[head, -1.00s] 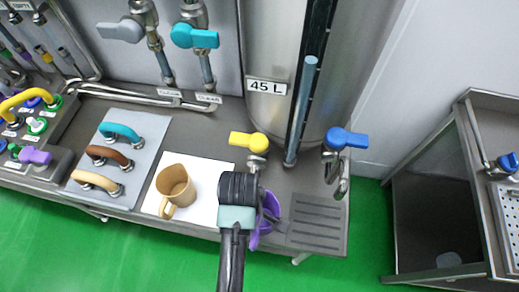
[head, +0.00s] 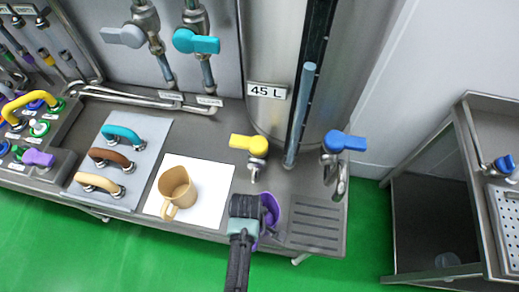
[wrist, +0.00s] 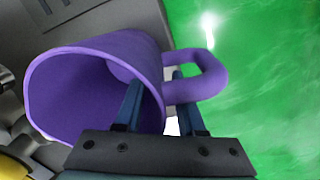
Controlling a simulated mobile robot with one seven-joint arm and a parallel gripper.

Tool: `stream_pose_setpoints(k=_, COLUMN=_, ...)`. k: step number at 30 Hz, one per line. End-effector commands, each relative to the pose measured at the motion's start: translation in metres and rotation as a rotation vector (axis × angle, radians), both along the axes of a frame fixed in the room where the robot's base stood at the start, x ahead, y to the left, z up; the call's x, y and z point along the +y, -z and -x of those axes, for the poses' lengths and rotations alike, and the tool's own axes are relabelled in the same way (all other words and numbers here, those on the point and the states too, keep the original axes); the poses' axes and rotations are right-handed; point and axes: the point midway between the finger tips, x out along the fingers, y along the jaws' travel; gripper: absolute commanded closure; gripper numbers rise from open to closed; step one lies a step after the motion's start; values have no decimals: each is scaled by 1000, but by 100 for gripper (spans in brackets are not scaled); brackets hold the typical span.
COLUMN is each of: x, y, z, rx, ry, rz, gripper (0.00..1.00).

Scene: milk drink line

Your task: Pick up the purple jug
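The purple jug (head: 271,208) stands near the front edge of the metal counter, partly hidden behind my gripper (head: 245,208) in the head view. In the wrist view the purple jug (wrist: 100,75) fills the left half, its wide mouth facing the camera and its handle pointing right. My gripper (wrist: 158,80) is open there. One finger overlaps the jug's mouth and the other overlaps the handle near its opening, with the jug's wall between them. A gap shows between the fingers. I cannot tell whether either finger touches the jug.
A tan jug (head: 176,189) stands on a white mat (head: 216,182) to the left. A yellow-handled tap (head: 249,143) hangs behind the purple jug. A slotted drain grate (head: 314,220) is to its right, below a blue-handled tap (head: 344,141). Coloured handles (head: 106,157) are further left.

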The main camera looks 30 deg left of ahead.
Motion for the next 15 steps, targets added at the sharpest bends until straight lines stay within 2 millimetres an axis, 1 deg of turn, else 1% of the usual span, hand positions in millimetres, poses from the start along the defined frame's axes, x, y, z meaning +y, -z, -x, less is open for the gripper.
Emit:
stream_pose_setpoints(k=5, x=0, y=0, z=0, rx=0, ry=1, rz=-1, gripper=61)
stream_pose_setpoints(k=8, x=0, y=0, z=0, rx=0, ry=1, rz=-1, gripper=78)
stream_pose_setpoints(k=9, x=0, y=0, z=0, rx=0, ry=1, rz=0, gripper=85)
stream_pose_setpoints(k=12, x=0, y=0, z=0, rx=0, ry=1, rz=0, gripper=100)
stream_pose_setpoints(k=15, x=0, y=0, z=0, rx=0, ry=1, rz=0, gripper=100)
